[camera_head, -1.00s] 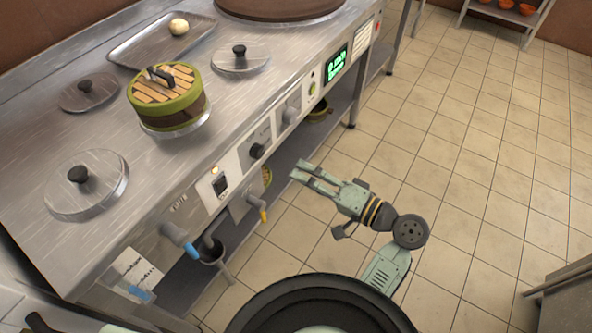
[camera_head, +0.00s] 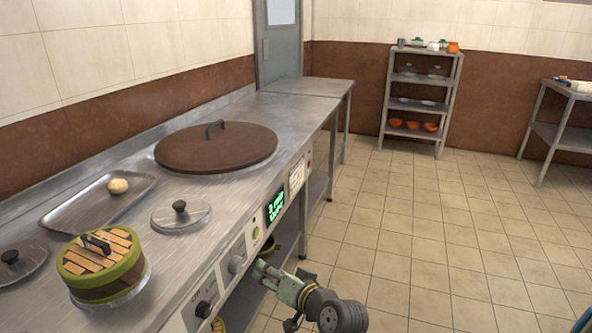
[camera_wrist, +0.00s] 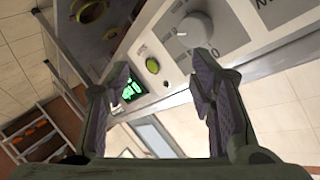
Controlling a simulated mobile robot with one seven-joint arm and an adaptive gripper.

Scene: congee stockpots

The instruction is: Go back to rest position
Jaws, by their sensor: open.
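My gripper (camera_head: 264,273) is in front of the steel stove's control panel, at the lower middle of the head view. In the wrist view my gripper (camera_wrist: 165,90) has its two fingers spread apart with nothing between them. Beyond the fingers the panel's grey knob (camera_wrist: 190,32), a green button (camera_wrist: 153,65) and the green display (camera_wrist: 130,90) show. My gripper appears apart from the panel, though the exact gap is hard to tell.
The stove top (camera_head: 190,228) bears a bamboo steamer (camera_head: 103,265), a tray (camera_head: 62,216) with a pale bun (camera_head: 118,186), a small lid (camera_head: 181,215) and a large brown lid (camera_head: 216,147). A shelf (camera_head: 442,118) stands at the back. Tiled floor (camera_head: 420,235) is clear at right.

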